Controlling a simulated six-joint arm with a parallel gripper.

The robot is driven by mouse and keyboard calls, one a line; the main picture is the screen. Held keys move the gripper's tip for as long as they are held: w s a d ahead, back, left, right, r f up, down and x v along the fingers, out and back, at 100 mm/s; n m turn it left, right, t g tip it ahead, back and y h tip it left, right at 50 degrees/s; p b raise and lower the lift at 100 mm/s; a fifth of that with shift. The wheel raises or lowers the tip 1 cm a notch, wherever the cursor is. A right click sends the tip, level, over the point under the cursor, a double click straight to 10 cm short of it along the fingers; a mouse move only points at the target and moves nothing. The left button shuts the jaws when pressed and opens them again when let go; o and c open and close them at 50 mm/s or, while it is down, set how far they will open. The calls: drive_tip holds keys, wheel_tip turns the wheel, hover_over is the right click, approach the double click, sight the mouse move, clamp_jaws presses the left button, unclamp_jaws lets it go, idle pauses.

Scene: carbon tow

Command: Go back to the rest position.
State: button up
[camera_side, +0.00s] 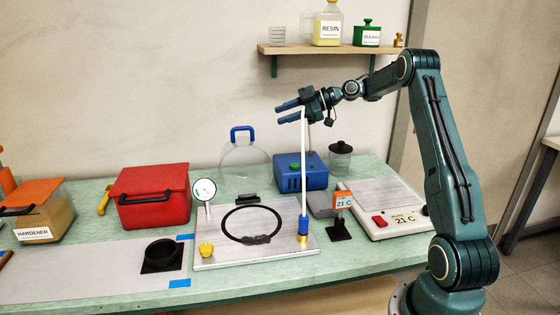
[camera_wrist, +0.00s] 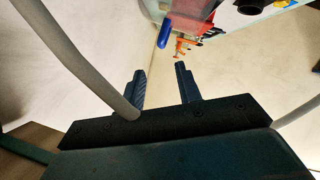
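My gripper (camera_side: 289,110) is raised high above the bench, to the left of the upright arm. Its two blue fingers point left and stand apart with nothing between them. The wrist view also shows the two fingers (camera_wrist: 163,88) spread and empty. Below it on a metal plate (camera_side: 215,258) lies a black ring of tow (camera_side: 252,224). A white upright tube (camera_side: 304,170) with a blue and brass foot stands at the plate's right, and its top is close to the gripper in the side view; I cannot tell if they touch.
A red box (camera_side: 152,196), a hardener container (camera_side: 45,212), a blue box (camera_side: 300,171) and a hot plate (camera_side: 382,208) stand on the green bench. A clear dome with a blue handle (camera_side: 243,134) stands behind the plate. A wall shelf (camera_side: 330,48) holds bottles above the gripper.

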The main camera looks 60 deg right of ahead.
drive_tip(key=s+a+r+m+g+h, duration=0.1)
drive_tip(key=s+a+r+m, duration=0.15)
drive_tip(key=a, duration=0.45)
drive_tip(key=s+a+r+m+g+h, duration=0.1)
drive_tip(key=s+a+r+g+h, duration=0.15)
drive_tip(key=a, duration=0.45)
drive_tip(key=s+a+r+m+g+h, duration=0.1)
drive_tip(key=s+a+r+m, duration=0.15)
drive_tip(key=a, duration=0.45)
drive_tip(key=s+a+f+m+h, duration=0.1)
drive_tip(key=s+a+f+m, duration=0.1)
drive_tip(key=s, duration=0.6)
drive_tip(key=s+a+f+m+g+h, duration=0.1)
drive_tip(key=s+a+f+m, duration=0.1)
drive_tip(key=s, duration=0.7)
drive_tip(key=s+a+f+m+h, duration=0.1)
drive_tip(key=s+a+f+m, duration=0.1)
drive_tip(key=s, duration=0.7)
drive_tip(key=shift+f+g, duration=0.35)
drive_tip(key=shift+f, duration=0.2)
